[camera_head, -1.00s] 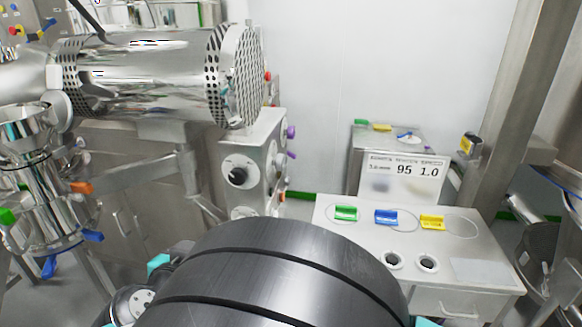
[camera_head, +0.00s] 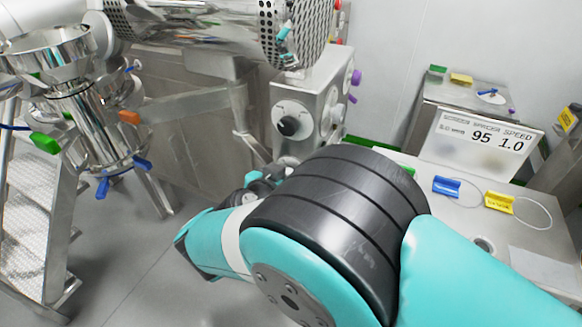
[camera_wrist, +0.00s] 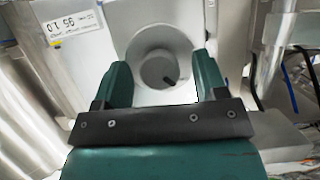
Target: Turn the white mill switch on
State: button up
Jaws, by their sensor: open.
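In the wrist view a white round dial (camera_wrist: 157,73) with a small dark pointer shows between the fingers of my gripper (camera_wrist: 160,66). The gripper is open, with one finger to each side of the dial and nothing held. I cannot tell whether the fingers touch the dial. In the head view a grey control box (camera_head: 312,98) carries a black knob on a white dial (camera_head: 288,122) and more pale dials on its right side (camera_head: 327,120). I cannot tell which dial the wrist view shows. My arm hides the lower box, and my gripper is not clear there.
A display reading 95 1.0 (camera_head: 480,143) stands on a bench at right, with blue (camera_head: 446,186) and yellow (camera_head: 499,203) tags. A perforated steel drum (camera_head: 300,32) hangs above the box. A steel vessel with coloured handles (camera_head: 95,120) is at left. Open floor (camera_head: 140,265) lies lower left.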

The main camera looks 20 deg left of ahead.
jog(key=c, duration=0.9)
jog(key=shift+c, duration=0.2)
jog(key=shift+w+f+b, duration=0.1)
jog(key=shift+b, duration=0.3)
jog(key=m+t+y+b, duration=0.1)
jog(key=m+b, duration=0.3)
jog(key=b, duration=1.2)
jog(key=m+t+y+b, duration=0.1)
jog(key=m+y+b, duration=0.2)
jog(key=b, duration=1.4)
jog(key=m+t+y+b, duration=0.1)
jog(key=m+b, duration=0.5)
jog(key=b, duration=1.1)
jog(key=shift+d+f+m+t+y, duration=0.3)
jog(key=shift+f+t+y, duration=0.1)
jog(key=shift+y, duration=0.4)
jog(key=shift+r+b, duration=0.2)
jog(key=shift+b, duration=0.15)
